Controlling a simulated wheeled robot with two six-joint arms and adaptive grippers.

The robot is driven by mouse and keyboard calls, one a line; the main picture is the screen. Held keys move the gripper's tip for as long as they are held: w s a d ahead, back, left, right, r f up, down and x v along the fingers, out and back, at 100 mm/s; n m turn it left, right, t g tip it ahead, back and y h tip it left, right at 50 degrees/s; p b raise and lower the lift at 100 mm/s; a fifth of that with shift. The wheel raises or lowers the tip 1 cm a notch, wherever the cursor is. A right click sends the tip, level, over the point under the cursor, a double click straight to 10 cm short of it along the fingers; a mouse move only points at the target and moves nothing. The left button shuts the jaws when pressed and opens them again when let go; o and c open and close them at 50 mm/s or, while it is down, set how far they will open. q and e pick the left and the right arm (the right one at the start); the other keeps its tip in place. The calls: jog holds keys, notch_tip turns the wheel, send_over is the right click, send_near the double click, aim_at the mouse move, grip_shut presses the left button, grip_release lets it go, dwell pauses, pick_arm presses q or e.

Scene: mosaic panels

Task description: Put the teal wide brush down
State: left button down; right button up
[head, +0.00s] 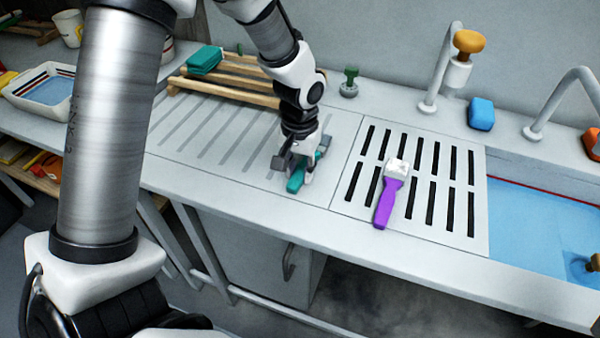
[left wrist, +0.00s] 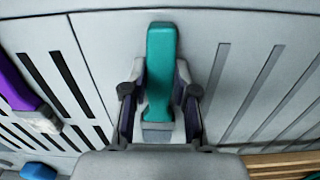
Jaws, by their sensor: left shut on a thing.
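The teal wide brush (head: 296,181) is between the fingers of my left gripper (head: 298,169), low over the ribbed drainboard near its front edge. In the left wrist view the brush (left wrist: 161,65) has its teal handle pointing away and a grey head end near the gripper. The fingers of the left gripper (left wrist: 160,105) are closed in on both its sides. I cannot tell whether the brush touches the counter. My right gripper is not in view.
A purple brush (head: 385,200) lies on the slotted panel (head: 345,205) to the right. A wooden rack (head: 235,93) with a teal block (head: 205,60) stands behind. The water-filled sink (head: 540,215) is far right. A blue block (head: 481,114) sits near the taps.

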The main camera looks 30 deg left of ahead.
pick_arm(q)
jog(key=shift+d+r, duration=0.15)
jog(key=shift+d, duration=0.05)
jog(key=shift+s+d+r, duration=0.1)
jog(key=shift+s+d, duration=0.1)
jog(key=shift+s, duration=0.1)
jog(key=shift+a+f, duration=0.1)
jog(key=shift+f, duration=0.1)
jog(key=c, duration=0.9)
grip_release()
jog(key=shift+w+a+f, duration=0.1)
jog(key=shift+w, duration=0.05)
